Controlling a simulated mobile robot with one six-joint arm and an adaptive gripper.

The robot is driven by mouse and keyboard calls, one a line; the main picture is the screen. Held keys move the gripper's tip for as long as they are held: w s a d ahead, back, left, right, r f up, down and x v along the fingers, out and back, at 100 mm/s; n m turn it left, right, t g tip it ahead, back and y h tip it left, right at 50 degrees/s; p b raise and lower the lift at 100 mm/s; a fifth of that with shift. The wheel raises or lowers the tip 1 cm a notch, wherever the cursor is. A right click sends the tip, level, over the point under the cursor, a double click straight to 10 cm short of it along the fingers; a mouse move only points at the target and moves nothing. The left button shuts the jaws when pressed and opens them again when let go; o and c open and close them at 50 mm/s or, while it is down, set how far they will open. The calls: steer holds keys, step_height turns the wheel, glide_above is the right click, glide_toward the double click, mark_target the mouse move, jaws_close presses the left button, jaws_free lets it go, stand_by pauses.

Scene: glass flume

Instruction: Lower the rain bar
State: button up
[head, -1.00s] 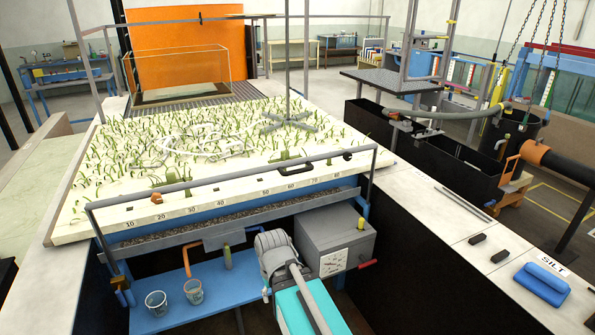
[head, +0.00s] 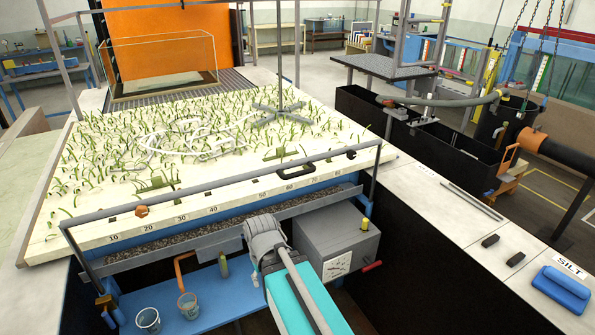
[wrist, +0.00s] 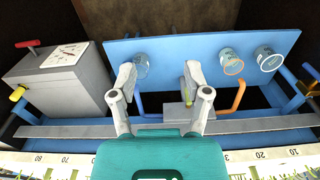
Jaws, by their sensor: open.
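A long grey bar (head: 215,186) on end posts crosses in front of the planted flume bed (head: 200,205). It looks like the rain bar, but I cannot be sure. An orange knob (head: 141,211) and a black handle (head: 295,168) show close to it. In the wrist view my gripper (wrist: 160,78) is open and empty, its two fingers apart over the blue shelf (wrist: 200,48). It touches nothing that I can see. In the head view my arm reaches in front of the trough, and the fingers are mostly hidden.
A grey box (head: 337,236) with a dial and red lever stands right of my arm. Clear cups (head: 188,305) sit on the shelf. A gravel trough (head: 190,232) runs below the bed's edge. The white ledge (head: 450,235) at right holds small black blocks and a blue block.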

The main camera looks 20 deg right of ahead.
steer(key=shift+w, duration=0.2)
stand_by(0.3)
steer(key=m+t+y+b, duration=0.1)
steer(key=m+t+y, duration=0.9)
steer(key=t+y, duration=0.15)
glide_toward(304, 174)
steer(key=shift+s+d+r+g+y, duration=0.1)
steer(key=shift+s+d+g+y, duration=0.1)
steer(key=shift+s+d, duration=0.25)
steer(key=shift+s+d+r+g+y, duration=0.15)
steer(key=shift+s+d, duration=0.1)
steer(key=shift+d, duration=0.35)
steer(key=shift+w+a+f, duration=0.1)
steer(key=shift+a, duration=0.05)
steer(key=shift+b+x, duration=1.15)
steer(key=shift+x, duration=5.65)
